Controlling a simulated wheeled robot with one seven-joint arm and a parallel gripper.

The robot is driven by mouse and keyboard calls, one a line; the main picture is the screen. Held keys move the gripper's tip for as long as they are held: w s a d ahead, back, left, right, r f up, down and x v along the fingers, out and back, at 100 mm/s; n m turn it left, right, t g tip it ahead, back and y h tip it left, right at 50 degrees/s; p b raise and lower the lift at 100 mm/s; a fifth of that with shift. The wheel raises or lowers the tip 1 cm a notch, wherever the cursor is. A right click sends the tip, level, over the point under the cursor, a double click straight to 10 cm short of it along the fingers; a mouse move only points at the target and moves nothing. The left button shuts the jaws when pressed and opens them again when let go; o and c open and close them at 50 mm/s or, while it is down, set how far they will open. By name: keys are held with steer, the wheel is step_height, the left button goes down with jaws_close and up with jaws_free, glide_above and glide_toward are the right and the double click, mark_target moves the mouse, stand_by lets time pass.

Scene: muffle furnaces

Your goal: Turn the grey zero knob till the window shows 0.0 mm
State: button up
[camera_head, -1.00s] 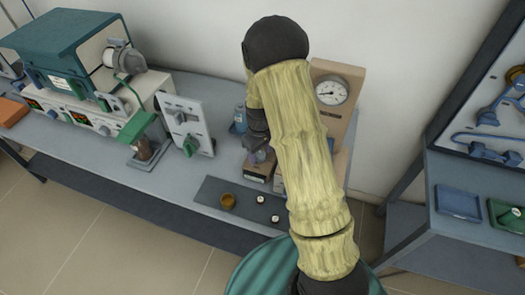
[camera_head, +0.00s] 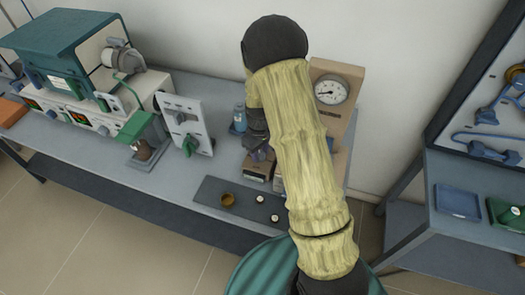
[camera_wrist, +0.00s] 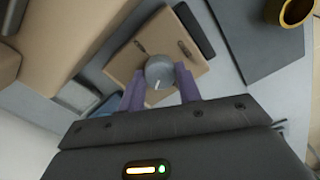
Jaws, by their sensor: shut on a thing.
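The grey zero knob (camera_wrist: 158,68) is round with a white pointer line and stands on the face of a tan box (camera_wrist: 125,66). Two dark slots show on that face, one on either side above the knob; no reading is legible in them. My gripper (camera_wrist: 159,78) has its purple fingers on both sides of the knob, shut on it. In the head view my gripper (camera_head: 259,153) is over the small box (camera_head: 257,171) on the bench, and my arm hides much of the area. The knob cannot be made out there.
A tan stand with a round dial gauge (camera_head: 331,91) is just right of my arm. A dark mat (camera_head: 208,190) in front holds a brown cup (camera_head: 228,199) and small white-topped pieces. A panel with a green knob (camera_head: 190,146) stands to the left, near a blue bottle (camera_head: 240,118).

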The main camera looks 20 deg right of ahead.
steer(key=shift+r+m, duration=0.1)
steer(key=shift+m, duration=0.3)
steer(key=shift+w+m+p, duration=0.1)
steer(key=shift+m+p, duration=0.3)
steer(key=shift+m, duration=0.4)
steer(key=shift+m+p, duration=0.35)
steer(key=shift+m, duration=1.25)
steer(key=o, duration=1)
